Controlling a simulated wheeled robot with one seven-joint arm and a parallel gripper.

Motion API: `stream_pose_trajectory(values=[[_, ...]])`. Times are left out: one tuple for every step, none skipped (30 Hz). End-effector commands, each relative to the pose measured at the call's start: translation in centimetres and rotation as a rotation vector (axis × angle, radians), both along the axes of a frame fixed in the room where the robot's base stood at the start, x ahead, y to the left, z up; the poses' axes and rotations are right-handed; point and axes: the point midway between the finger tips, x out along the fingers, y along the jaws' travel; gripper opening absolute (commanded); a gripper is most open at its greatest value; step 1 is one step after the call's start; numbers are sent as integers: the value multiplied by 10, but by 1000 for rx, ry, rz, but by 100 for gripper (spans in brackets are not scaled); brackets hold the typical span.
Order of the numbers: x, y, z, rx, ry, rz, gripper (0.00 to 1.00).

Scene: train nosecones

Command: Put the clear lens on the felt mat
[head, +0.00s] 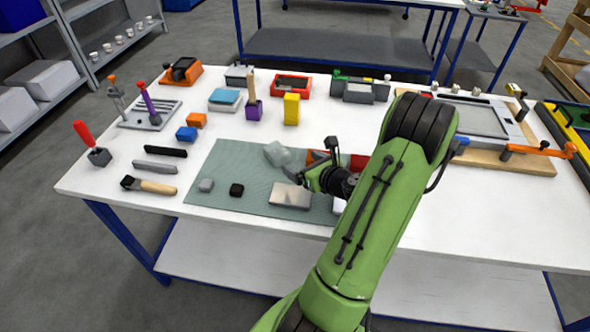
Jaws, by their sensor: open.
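The grey-green felt mat (225,160) lies on the white table's near side, left of my arm. A pale, translucent, tilted block that looks like the clear lens (278,153) is within the mat's outline, near its far edge. I cannot tell whether it rests flat on the mat. My gripper (296,176) is open, low over the mat, just nearer and to the right of the lens. Its fingers point left. Contact between the fingers and the lens cannot be made out. My arm hides the mat's right part.
A red bin (357,162) is partly behind my gripper. A yellow block (291,109) stands beyond. Tools lie to the left. The mat's left far part is bare.

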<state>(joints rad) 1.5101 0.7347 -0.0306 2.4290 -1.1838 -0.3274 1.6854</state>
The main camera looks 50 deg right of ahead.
Motion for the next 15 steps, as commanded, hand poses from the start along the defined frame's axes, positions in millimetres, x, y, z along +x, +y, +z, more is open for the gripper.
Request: stream_pose_trajectory(values=[[-1,0,0,1,0,0,89],[-1,0,0,1,0,0,89],[0,1,1,-2,1,4,89],[2,4,2,-14,8,19,89],[7,10,4,-38,20,53,89],[18,23,10,-96,52,131,89],[28,38,15,-160,85,214,89],[38,57,21,-243,125,319,89],[51,87,29,-374,184,480,89],[58,110,35,-484,229,610,89],[63,134,40,-598,270,741,89],[65,163,46,-748,320,906,89],[64,183,51,-860,351,1025,89],[61,202,56,-971,379,1140,89],[54,225,63,-1122,411,1286,89]])
